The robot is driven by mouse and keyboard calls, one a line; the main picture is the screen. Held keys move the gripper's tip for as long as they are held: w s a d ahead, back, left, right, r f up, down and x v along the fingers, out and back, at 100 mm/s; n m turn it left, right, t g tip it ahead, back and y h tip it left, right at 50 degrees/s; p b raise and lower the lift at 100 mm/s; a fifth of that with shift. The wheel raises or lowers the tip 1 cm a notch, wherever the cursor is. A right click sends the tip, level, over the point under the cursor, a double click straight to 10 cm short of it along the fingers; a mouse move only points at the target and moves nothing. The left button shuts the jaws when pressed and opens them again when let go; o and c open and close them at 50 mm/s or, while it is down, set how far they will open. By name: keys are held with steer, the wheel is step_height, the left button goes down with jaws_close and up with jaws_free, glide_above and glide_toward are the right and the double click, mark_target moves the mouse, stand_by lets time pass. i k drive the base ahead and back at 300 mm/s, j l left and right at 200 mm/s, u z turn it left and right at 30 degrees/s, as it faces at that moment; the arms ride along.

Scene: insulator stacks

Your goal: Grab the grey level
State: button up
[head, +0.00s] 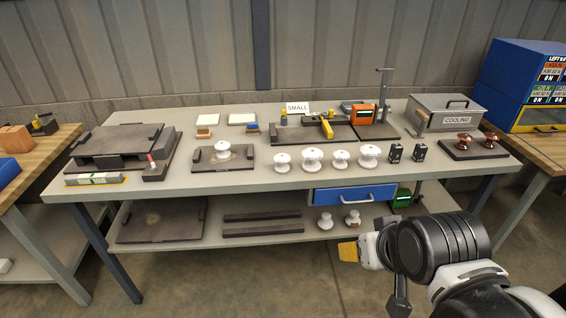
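What looks like the grey level (94,179) is a pale grey bar with greenish markings. It lies flat at the front left corner of the workbench (240,183), with a yellow edge showing along it. My gripper (352,252) is at the lower right, in front of the bench and far from the level. A yellow tip shows on it, and nothing is visibly held. The fingers are seen too obliquely to tell their opening.
A dark plate stack (115,145) stands just behind the level, and a small dark block (156,169) is to its right. Several white insulators (312,160) line the bench front. A blue drawer (353,197) hangs under the bench. Floor (260,285) in front is clear.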

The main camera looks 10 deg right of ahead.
mark_target(116, 178)
steer(key=j+u, duration=0.15)
steer(key=u, duration=2.5)
steer(key=i, duration=4.25)
steer(key=i+z, duration=0.2)
steer(key=z, duration=0.25)
steer(key=i+j+z, duration=0.1)
steer(key=z, duration=0.35)
steer(key=i+j+z, duration=0.2)
steer(key=z, duration=0.3)
steer(key=i+j+z, duration=0.2)
steer(key=z, duration=2.9)
